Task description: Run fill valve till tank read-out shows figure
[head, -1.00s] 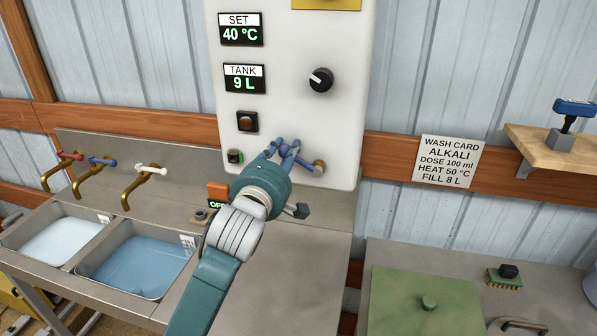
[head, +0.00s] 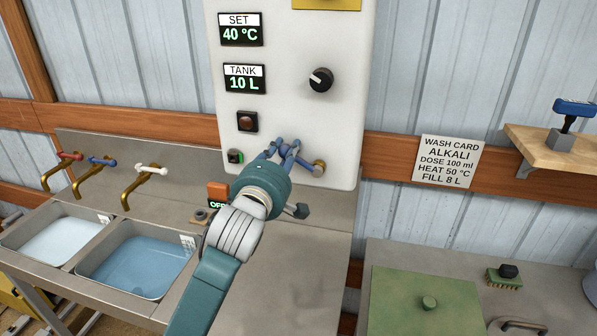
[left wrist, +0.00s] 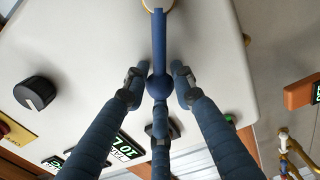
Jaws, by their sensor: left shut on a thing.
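The fill valve has a blue lever (head: 305,163) on a brass fitting (head: 319,168) at the lower right of the white control panel (head: 340,120). My left gripper (head: 284,147) is shut on this lever. The tank read-out (head: 244,79) shows 10 L. The wash card (head: 448,161) reads ALKALI, DOSE 100 ml, HEAT 50 °C, FILL 8 L. My right gripper is not in view.
The set read-out (head: 241,29) shows 40 °C. A black dial (head: 320,80) and a dark red button (head: 247,121) sit on the panel. Sinks with taps (head: 150,170) stand at left. A green lid (head: 400,300) and a brush (head: 504,278) are at right.

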